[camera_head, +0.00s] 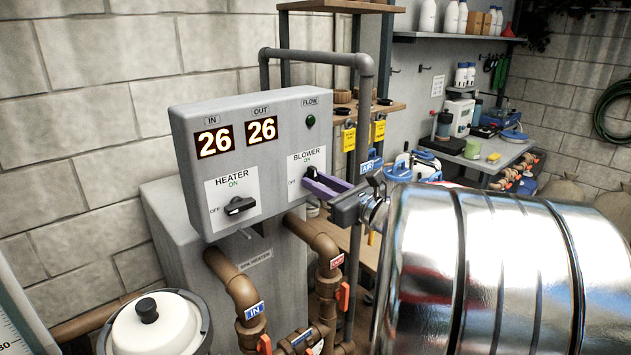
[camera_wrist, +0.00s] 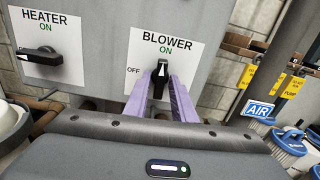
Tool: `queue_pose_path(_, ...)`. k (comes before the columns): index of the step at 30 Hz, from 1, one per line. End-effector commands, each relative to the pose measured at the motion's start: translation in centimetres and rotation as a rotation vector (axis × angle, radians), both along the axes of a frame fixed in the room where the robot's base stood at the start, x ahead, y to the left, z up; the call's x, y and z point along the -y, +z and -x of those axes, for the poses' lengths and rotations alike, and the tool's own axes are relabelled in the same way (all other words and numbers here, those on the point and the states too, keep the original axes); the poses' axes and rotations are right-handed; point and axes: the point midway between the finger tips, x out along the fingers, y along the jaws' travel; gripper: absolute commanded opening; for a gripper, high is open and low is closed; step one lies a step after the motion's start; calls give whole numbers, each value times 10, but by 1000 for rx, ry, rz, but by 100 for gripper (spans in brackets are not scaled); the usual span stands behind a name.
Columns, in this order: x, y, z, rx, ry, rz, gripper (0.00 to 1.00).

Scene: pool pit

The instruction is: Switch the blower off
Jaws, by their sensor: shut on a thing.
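The blower switch is a black rotary knob on a white BLOWER label (camera_head: 294,166) at the right of the grey control panel (camera_head: 184,135). In the wrist view the blower knob (camera_wrist: 161,69) stands upright, its pale-marked end up toward ON; OFF is printed to its left. My gripper (camera_head: 314,182) has two purple fingers, one on each side of the knob, shut on it. In the wrist view the fingers of my gripper (camera_wrist: 160,87) hide part of the knob's lower end.
The heater knob (camera_head: 240,205) lies nearly level at the panel's lower left. Brown pipes (camera_head: 240,286) with orange valve handles run below the panel. A white-lidded container (camera_head: 152,328) stands at lower left. Shelves with bottles (camera_head: 464,18) are at the back right.

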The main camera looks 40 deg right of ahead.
Motion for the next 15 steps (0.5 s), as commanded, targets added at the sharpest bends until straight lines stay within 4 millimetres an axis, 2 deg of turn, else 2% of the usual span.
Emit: queue_pose_path(15,-1,0,0,11,2,396,2)
